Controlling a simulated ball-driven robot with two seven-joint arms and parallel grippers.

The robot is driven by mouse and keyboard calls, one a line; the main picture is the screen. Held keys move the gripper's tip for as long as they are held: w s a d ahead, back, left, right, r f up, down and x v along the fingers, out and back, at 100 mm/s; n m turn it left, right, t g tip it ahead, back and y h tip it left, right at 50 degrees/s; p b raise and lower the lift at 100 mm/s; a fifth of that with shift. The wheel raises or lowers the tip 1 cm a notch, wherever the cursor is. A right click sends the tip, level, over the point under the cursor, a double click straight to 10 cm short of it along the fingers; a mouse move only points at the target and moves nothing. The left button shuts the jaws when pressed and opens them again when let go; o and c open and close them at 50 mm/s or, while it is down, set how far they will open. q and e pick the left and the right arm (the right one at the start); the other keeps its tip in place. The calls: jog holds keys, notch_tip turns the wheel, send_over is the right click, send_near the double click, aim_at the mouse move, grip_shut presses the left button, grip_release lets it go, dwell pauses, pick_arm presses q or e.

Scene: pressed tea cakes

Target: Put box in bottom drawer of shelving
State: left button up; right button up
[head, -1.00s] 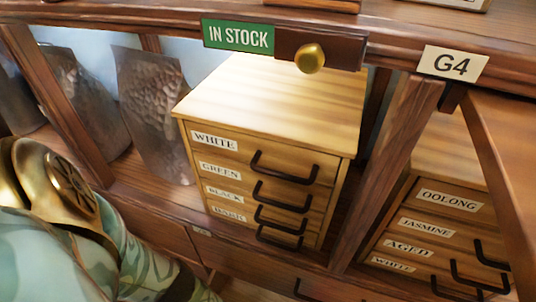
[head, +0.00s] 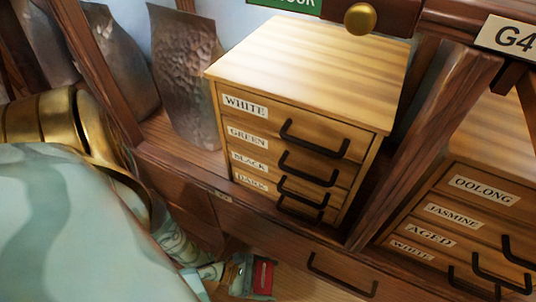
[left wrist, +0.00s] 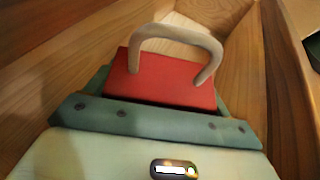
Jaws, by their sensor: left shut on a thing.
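The box is red with a beige looped handle (left wrist: 180,42); its red face (left wrist: 165,80) fills the middle of the left wrist view. A small part of the box (head: 263,276) shows at the bottom of the head view. My left gripper (head: 240,274) is shut on it, low in front of the shelving; my arm hides part of the gripper. The shelving's lower drawer front (head: 290,238) has a dark handle and looks closed. My right gripper is not in view.
A wooden tea cabinet (head: 310,60) with labelled drawers stands on the shelf. A second cabinet (head: 505,145) is at right, past a wooden post (head: 430,130). Dark pouches (head: 185,80) stand at left. Pale wood (head: 300,288) lies below and beside the box.

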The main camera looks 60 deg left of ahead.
pick_arm(q)
jog(key=shift+f, duration=0.45)
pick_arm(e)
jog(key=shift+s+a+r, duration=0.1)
pick_arm(q)
jog(key=shift+f, duration=0.15)
jog(key=o, duration=0.9)
jog(key=shift+o, duration=0.2)
jog(key=shift+r, duration=0.45)
jog(key=p+v, duration=0.2)
jog(key=v, duration=1)
jog(key=shift+r+p, duration=0.2)
jog(key=shift+p, duration=0.2)
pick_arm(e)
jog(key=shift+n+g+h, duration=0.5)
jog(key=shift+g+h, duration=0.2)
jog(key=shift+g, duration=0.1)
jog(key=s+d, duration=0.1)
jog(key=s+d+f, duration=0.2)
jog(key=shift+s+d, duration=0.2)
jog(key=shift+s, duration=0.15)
